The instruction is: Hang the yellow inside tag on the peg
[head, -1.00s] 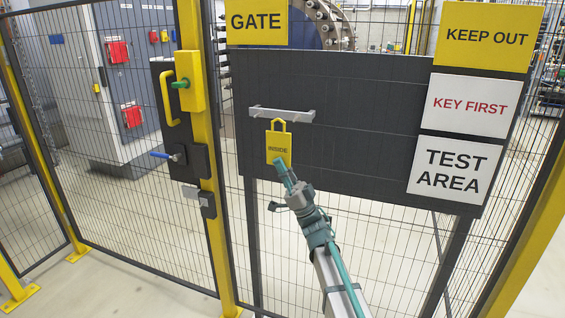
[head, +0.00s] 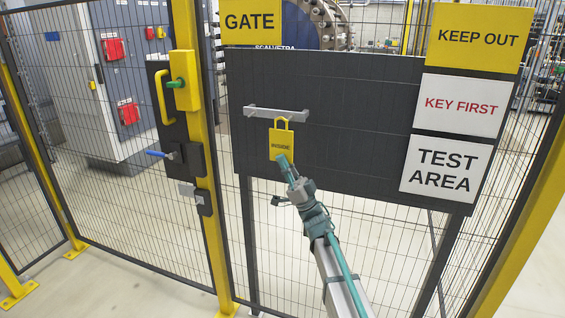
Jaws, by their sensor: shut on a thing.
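The yellow inside tag (head: 281,142) is a padlock-shaped plate with a loop at its top. My gripper (head: 283,160) is shut on the lower part of the tag and holds it upright in front of the dark panel. A light grey rail (head: 276,112) is fixed to the panel, and the tag's loop is just below its right half. The peg itself is too small to make out on the rail. I cannot tell whether the loop touches the rail or hangs in front of it.
The dark panel (head: 350,95) carries KEEP OUT (head: 478,38), KEY FIRST (head: 459,104) and TEST AREA (head: 446,170) signs on its right. To the left is a yellow gate post (head: 201,140) with a latch and a blue-handled key (head: 157,154). Mesh fencing surrounds the panel.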

